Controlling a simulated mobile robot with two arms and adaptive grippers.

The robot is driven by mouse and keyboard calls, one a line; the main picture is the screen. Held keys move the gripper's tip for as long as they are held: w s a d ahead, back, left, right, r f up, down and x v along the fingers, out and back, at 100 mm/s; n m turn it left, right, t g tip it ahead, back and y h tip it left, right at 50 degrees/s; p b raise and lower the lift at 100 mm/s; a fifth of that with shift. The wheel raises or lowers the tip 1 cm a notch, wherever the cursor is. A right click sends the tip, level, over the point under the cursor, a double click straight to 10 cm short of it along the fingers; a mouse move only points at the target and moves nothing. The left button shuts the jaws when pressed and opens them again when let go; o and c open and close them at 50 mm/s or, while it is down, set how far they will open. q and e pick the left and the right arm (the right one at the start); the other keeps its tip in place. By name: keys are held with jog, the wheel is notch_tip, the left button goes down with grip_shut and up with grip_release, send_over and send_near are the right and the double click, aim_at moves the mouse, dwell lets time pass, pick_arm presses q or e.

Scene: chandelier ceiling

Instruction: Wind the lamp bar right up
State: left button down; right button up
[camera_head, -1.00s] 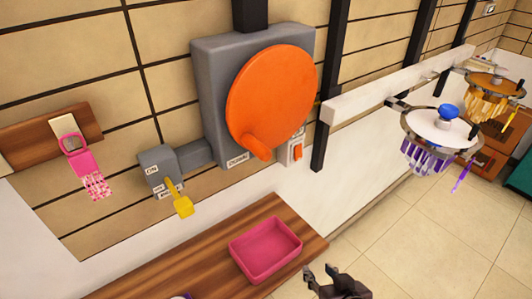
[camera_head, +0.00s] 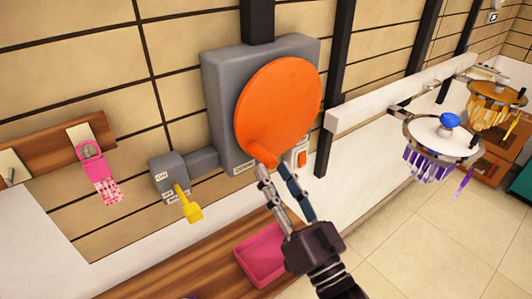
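An orange disc (camera_head: 280,105) with a stubby orange handle (camera_head: 262,155) at its lower left is mounted on a grey wall box (camera_head: 222,105). My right gripper (camera_head: 270,175) reaches up from below, its two fingers apart and their tips just under the handle; I cannot tell whether they touch it. A long white bar (camera_head: 385,98) runs along the wall at the right. Two ring lamps, one with purple drops (camera_head: 440,140) and one with amber drops (camera_head: 492,97), hang by that bar. My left gripper is out of view.
A small grey switch box (camera_head: 170,172) with a yellow lever (camera_head: 187,205) sits left of the winch box. A pink tray (camera_head: 258,262) lies on the wooden shelf (camera_head: 190,270), partly behind my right gripper. A pink brush (camera_head: 97,170) hangs at the left.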

aim_at(265, 158)
jog(key=p+x, duration=0.1)
jog(key=x, duration=0.4)
grip_shut()
dwell(0.4)
